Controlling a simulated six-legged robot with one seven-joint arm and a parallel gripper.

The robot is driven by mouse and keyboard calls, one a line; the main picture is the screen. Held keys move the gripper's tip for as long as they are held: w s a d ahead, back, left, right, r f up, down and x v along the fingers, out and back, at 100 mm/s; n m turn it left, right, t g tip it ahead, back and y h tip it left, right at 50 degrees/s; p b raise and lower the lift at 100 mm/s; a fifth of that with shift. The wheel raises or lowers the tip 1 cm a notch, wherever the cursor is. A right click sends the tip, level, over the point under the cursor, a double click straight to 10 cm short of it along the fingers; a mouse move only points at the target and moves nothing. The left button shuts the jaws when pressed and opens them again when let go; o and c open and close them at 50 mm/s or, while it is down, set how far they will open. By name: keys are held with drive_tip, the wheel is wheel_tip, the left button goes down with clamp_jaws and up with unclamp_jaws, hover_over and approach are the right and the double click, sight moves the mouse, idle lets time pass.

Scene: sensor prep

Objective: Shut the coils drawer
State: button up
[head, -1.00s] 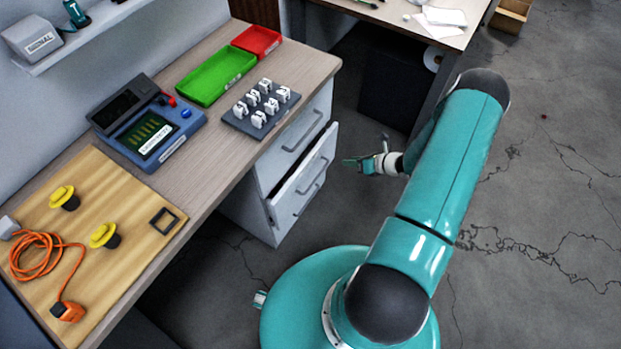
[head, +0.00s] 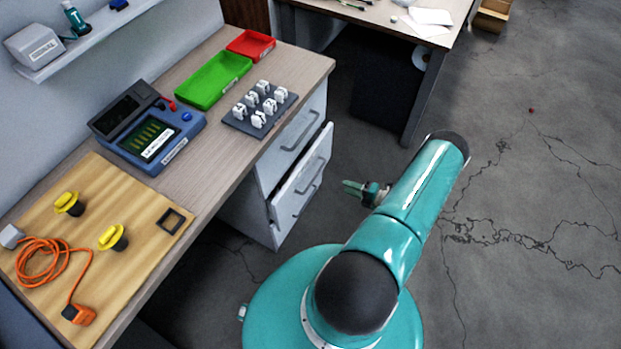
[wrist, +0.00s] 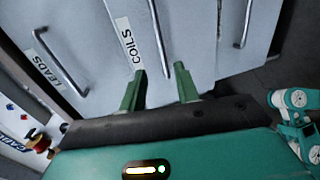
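The coils drawer (head: 302,180) stands partly open in the grey cabinet under the bench, with a dark gap along its top edge. In the wrist view its front carries a COILS label (wrist: 130,42) and a bar handle (wrist: 157,30). My gripper (wrist: 159,78) is open and empty, its two green fingers pointing at the drawer front, with the handle between them in the picture. In the head view my gripper (head: 352,187) is right of the drawer front, apart from it. The drawer's inside is hidden.
The LEADS drawer (wrist: 62,75) beside it in the wrist view looks shut. Floor in front of the cabinet is clear.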

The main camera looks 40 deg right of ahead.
drive_tip(key=x, duration=1.3)
drive_tip(key=shift+w, duration=0.4)
clamp_jaws()
